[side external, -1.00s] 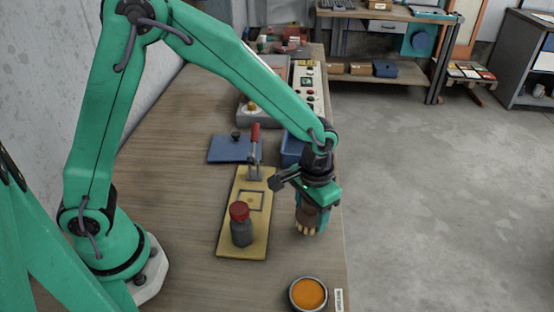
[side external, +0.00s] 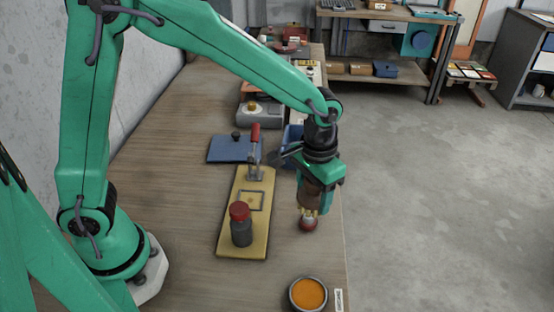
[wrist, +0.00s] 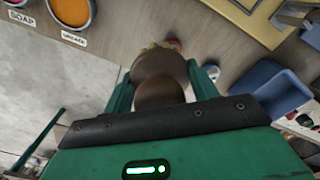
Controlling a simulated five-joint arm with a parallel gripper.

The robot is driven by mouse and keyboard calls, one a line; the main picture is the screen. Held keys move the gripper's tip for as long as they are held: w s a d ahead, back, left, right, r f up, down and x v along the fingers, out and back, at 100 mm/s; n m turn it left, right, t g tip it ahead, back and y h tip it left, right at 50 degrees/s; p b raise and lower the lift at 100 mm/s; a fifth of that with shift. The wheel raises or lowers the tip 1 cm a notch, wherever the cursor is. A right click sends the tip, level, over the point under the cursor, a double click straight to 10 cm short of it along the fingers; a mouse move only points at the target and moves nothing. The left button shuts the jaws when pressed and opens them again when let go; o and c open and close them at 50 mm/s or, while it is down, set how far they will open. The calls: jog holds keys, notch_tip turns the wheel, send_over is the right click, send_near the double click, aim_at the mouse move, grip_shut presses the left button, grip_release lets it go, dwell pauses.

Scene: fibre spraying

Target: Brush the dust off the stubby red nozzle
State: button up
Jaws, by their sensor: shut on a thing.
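My gripper (side external: 320,187) is shut on a brush with a brown handle (side external: 311,194) and pale yellow bristles. It holds the brush bristles down near the table's right edge. In the wrist view my gripper (wrist: 162,85) has a finger on each side of the brown handle (wrist: 160,72). A small rounded red thing, which looks like the stubby red nozzle (side external: 308,224), is right under the bristles. I cannot tell whether they touch. In the wrist view the red nozzle (wrist: 173,43) peeks out past the bristles; most of it is hidden. Any dust is too small to tell.
A bowl of orange stuff (side external: 308,294) stands in front. A blue plate (side external: 228,149) and a blue bin (side external: 292,145) lie behind.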

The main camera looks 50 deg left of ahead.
jog(key=shift+r, duration=0.15)
jog(key=shift+r, duration=1.45)
